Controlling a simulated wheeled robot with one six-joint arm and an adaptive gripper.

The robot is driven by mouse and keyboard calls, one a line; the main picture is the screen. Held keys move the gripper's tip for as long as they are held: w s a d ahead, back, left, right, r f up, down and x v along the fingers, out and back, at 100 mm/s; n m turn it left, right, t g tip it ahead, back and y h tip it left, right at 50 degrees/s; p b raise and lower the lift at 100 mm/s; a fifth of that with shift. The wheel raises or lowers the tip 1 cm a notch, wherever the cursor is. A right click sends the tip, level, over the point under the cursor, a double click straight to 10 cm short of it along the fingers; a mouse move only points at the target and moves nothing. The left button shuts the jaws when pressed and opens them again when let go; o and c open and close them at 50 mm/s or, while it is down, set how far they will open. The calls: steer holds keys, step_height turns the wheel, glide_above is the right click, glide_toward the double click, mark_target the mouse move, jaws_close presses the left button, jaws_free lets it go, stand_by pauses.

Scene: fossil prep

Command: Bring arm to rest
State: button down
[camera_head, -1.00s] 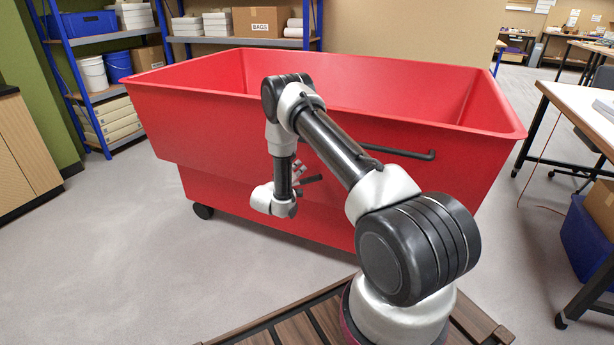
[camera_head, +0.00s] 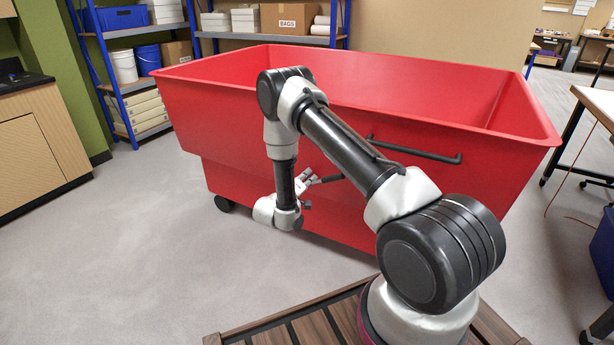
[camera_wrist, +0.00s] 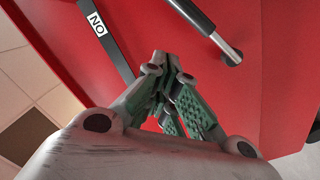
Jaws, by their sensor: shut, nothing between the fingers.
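My gripper (camera_head: 310,180) hangs at the end of my bent arm, in front of the near wall of a large red bin (camera_head: 220,125). My forearm drops vertically, and the wrist sits low beside the bin's wall. In the wrist view the green-padded fingers of my gripper (camera_wrist: 165,65) come together at the tips, with nothing held between them. The red bin (camera_wrist: 265,85) fills most of the background there. Whether my gripper touches the bin cannot be told.
The bin's black handle (camera_head: 415,152) sticks out right of my gripper. Blue shelving (camera_head: 105,65) stands behind left, a wooden cabinet (camera_head: 40,140) at far left, and a table (camera_head: 597,105) at right. Grey floor (camera_head: 130,240) at left is clear.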

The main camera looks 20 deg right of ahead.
steer(key=s+d+f+n+g+h, duration=0.1)
steer(key=s+d+f+n+g, duration=0.1)
steer(key=s+d+n+g, duration=0.65)
steer(key=s+r+m+g+y, duration=0.25)
steer(key=s+r+g, duration=0.25)
steer(key=s+r, duration=0.4)
steer(key=s+a+r+m+t+y, duration=0.1)
steer(key=s+a+r+t+y, duration=0.1)
steer(key=s+r, duration=0.6)
steer(key=s+a+r+m+t+y, duration=0.2)
steer(key=s+a+r+y, duration=0.3)
steer(key=s+r, duration=0.3)
steer(key=s+a+r+m+t+y, duration=0.2)
steer(key=s+r+y, duration=0.4)
steer(key=s+r, duration=0.3)
step_height(320, 180, up, 4)
steer(key=shift+a+f+t, duration=0.2)
steer(key=shift+a+t, duration=0.45)
steer(key=shift+a, duration=0.05)
